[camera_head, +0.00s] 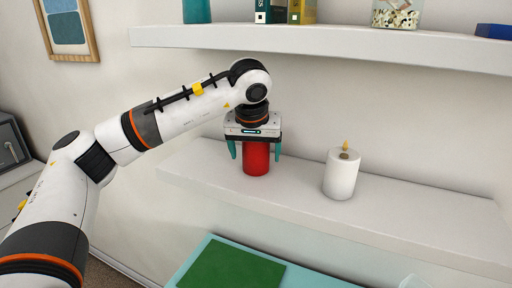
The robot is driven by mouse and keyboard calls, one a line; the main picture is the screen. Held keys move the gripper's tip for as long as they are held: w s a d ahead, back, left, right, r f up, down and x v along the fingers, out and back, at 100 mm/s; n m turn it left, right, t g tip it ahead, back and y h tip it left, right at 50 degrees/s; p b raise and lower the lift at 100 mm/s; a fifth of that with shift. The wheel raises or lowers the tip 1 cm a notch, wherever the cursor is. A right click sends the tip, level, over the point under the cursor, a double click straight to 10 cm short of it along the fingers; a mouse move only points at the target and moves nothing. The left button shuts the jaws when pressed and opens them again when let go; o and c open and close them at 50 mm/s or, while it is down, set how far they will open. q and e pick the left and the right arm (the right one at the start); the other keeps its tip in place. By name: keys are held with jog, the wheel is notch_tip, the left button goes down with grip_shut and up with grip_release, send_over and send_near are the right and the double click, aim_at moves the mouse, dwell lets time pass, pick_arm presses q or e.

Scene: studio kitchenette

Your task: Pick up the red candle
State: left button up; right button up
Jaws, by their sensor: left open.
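The red candle (256,160) is a short red cylinder standing upright on the lower white shelf. My left gripper (255,152) points down over it, with one teal finger on each side of the candle. The fingers are open, and I cannot tell whether either touches it. The gripper's body hides the candle's top. My right gripper is not in view.
A white candle (341,174) with a yellowish flame-shaped tip stands to the right on the same lower shelf (430,222). An upper shelf (330,43) holds books and a jar. A green board (232,266) lies below. The shelf's right part is clear.

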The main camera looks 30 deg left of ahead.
pick_arm(q)
jog(key=shift+w+a+f+p, duration=0.15)
jog(key=shift+w+p, duration=0.1)
jog(key=shift+w, duration=0.15)
jog(key=shift+w+a+f+p, duration=0.15)
jog(key=shift+w+p, duration=0.1)
jog(key=shift+w, duration=0.15)
jog(key=shift+f, duration=0.3)
jog(key=c, duration=1.1)
jog(key=shift+c, duration=0.3)
jog(key=shift+r, duration=0.15)
